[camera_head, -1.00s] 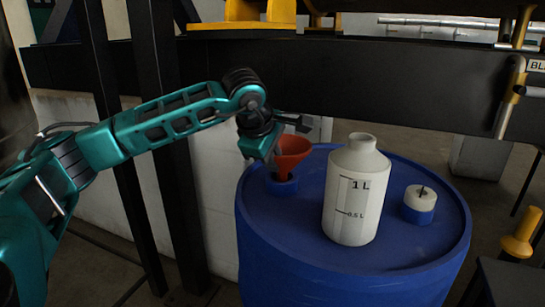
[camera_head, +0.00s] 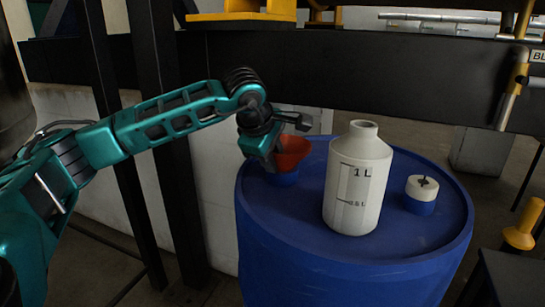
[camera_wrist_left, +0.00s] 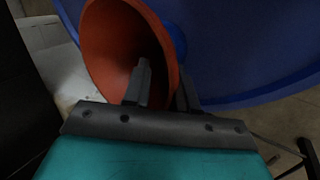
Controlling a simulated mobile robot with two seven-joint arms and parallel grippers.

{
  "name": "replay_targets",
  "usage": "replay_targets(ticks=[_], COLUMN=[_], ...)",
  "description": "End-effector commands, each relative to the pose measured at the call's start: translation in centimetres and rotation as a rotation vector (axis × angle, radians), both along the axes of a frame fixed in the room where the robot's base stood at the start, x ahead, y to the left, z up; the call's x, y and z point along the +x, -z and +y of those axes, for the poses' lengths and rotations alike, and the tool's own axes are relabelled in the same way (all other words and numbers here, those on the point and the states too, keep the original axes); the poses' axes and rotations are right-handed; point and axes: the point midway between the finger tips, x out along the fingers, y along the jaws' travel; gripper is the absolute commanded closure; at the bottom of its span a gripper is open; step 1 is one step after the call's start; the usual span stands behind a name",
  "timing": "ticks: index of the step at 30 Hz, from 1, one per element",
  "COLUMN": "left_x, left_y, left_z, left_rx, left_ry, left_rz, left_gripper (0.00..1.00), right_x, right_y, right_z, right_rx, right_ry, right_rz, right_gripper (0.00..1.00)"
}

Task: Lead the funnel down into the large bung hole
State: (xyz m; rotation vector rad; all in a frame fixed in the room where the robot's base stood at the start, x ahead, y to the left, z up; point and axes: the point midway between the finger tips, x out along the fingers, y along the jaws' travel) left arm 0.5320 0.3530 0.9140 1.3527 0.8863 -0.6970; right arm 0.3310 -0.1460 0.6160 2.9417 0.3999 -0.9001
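My left gripper (camera_head: 274,162) is at the funnel's left side. In the left wrist view, one finger is inside the funnel (camera_wrist_left: 112,45) and the other outside, with the funnel wall between the fingers (camera_wrist_left: 163,88). My right gripper is not in view.
A white bottle (camera_head: 357,185) marked 1 L stands on the blue drum (camera_head: 300,235), just right of the funnel.

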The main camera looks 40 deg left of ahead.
Motion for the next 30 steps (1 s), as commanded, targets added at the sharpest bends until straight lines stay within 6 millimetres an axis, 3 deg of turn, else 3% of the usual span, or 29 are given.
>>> replay_targets(ticks=[3, 14, 30], left_x=[0.0, -0.4, -5.7], left_y=[0.0, -0.8, -9.8], left_z=[0.0, 0.0, -0.8], left_rx=[0.0, 0.0, 0.0], left_ry=[0.0, 0.0, 0.0], left_rz=[0.0, -0.001, -0.002], left_gripper=[0.61, 0.61, 0.61], right_x=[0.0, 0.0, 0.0], right_y=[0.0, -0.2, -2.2], right_z=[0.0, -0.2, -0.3], right_rx=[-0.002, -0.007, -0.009], right_ry=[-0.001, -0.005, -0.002], right_rz=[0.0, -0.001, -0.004], right_gripper=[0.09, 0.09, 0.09])
